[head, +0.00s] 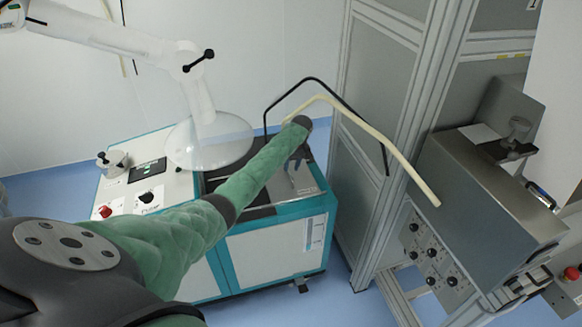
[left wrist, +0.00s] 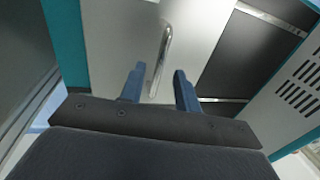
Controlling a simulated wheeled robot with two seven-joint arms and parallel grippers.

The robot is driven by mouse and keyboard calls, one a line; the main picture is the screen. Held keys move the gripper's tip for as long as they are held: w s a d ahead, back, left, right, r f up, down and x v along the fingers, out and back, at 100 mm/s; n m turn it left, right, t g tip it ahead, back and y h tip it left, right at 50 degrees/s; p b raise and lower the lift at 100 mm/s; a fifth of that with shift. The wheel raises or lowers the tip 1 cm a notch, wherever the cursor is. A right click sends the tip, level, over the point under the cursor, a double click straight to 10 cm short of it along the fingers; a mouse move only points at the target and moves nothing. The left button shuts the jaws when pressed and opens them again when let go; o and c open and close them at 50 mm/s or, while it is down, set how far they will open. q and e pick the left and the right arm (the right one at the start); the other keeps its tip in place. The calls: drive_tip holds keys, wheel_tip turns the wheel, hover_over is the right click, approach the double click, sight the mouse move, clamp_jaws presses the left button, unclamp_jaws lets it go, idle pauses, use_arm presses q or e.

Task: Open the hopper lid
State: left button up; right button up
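The hopper lid (head: 306,183) is a light grey panel on top of the teal-trimmed white machine. It lies flat and looks closed. In the left wrist view the lid (left wrist: 108,35) fills the upper left and middle, with a bright metal bar handle (left wrist: 164,48) on it. My left gripper (left wrist: 159,70) is open, its two blue fingers apart, with the handle's lower part showing between them. I cannot tell whether the fingers reach down around the handle; no contact shows. In the head view my green-sleeved left arm hides part of the lid. My right gripper is not in view.
The machine's panel carries a red button (head: 104,212), a black knob (head: 150,197) and a small display (head: 146,170). A white arm with a clear dome (head: 208,147) stands behind. Black and cream bent tubes pass above the lid. A grey framed cabinet (head: 390,90) stands right.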

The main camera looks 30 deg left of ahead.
use_arm(q)
drive_tip(key=shift+s+a+f, duration=0.1)
drive_tip(key=shift+s+f, duration=0.05)
drive_tip(key=shift+f, duration=0.85)
clamp_jaws()
